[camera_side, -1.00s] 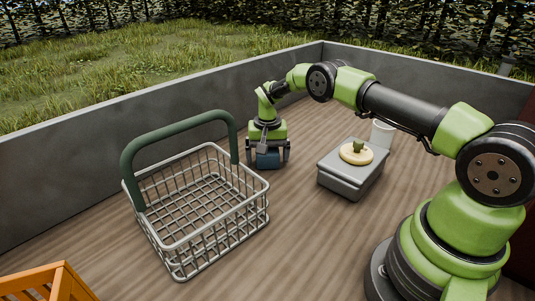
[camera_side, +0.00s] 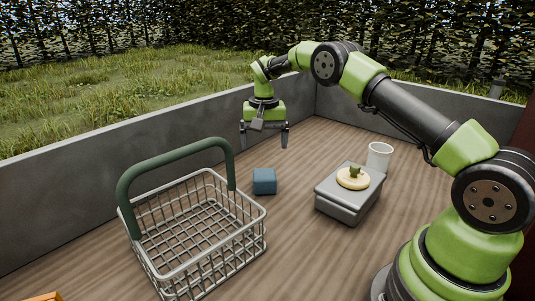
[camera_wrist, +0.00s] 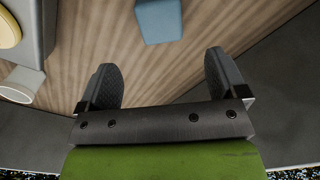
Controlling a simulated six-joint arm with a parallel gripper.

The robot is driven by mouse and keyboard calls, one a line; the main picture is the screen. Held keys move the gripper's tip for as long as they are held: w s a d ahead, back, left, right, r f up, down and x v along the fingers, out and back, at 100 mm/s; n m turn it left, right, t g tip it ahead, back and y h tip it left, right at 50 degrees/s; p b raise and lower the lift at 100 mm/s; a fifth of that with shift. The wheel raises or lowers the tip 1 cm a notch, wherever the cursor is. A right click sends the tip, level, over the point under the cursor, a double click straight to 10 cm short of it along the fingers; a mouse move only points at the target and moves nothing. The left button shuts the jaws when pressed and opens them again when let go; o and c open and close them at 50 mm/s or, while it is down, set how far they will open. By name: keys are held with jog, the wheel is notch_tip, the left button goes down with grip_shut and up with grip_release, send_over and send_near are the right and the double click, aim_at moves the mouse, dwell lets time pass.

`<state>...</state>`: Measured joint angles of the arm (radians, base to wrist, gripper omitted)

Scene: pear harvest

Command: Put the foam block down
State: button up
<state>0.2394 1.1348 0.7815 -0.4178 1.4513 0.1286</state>
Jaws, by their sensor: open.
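The blue foam block (camera_side: 264,181) rests on the wooden floor, just right of the wire basket and apart from it. It also shows in the wrist view (camera_wrist: 159,20) at the top, partly cut off by the frame edge. My gripper (camera_side: 264,146) is open and empty, raised above and a little behind the block. In the wrist view my gripper (camera_wrist: 162,75) has its two fingers spread wide with nothing between them.
A wire basket (camera_side: 253,247) with a green handle stands left. A grey box (camera_side: 340,203) carrying a yellow disc (camera_side: 353,178) with a small green piece stands right, with a white cup (camera_side: 379,156) behind. Grey walls (camera_side: 75,220) bound the floor. Floor between block and box is clear.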

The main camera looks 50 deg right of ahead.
jog(key=s+a+r+n+t, duration=0.15)
jog(key=s+a+r, duration=0.3)
jog(key=r, duration=0.55)
jog(key=s+a+r+n+t, duration=0.1)
jog(key=s+a+r+t, duration=0.1)
jog(key=s+a+r, duration=0.5)
jog(key=s+a+r+n+t+y, duration=0.1)
jog(key=s+n+t+y, duration=0.1)
jog(key=s, duration=1.5)
jog(key=shift+a+r+t, duration=0.3)
jog(key=shift+a+t, duration=0.05)
jog(key=shift+t, duration=0.5)
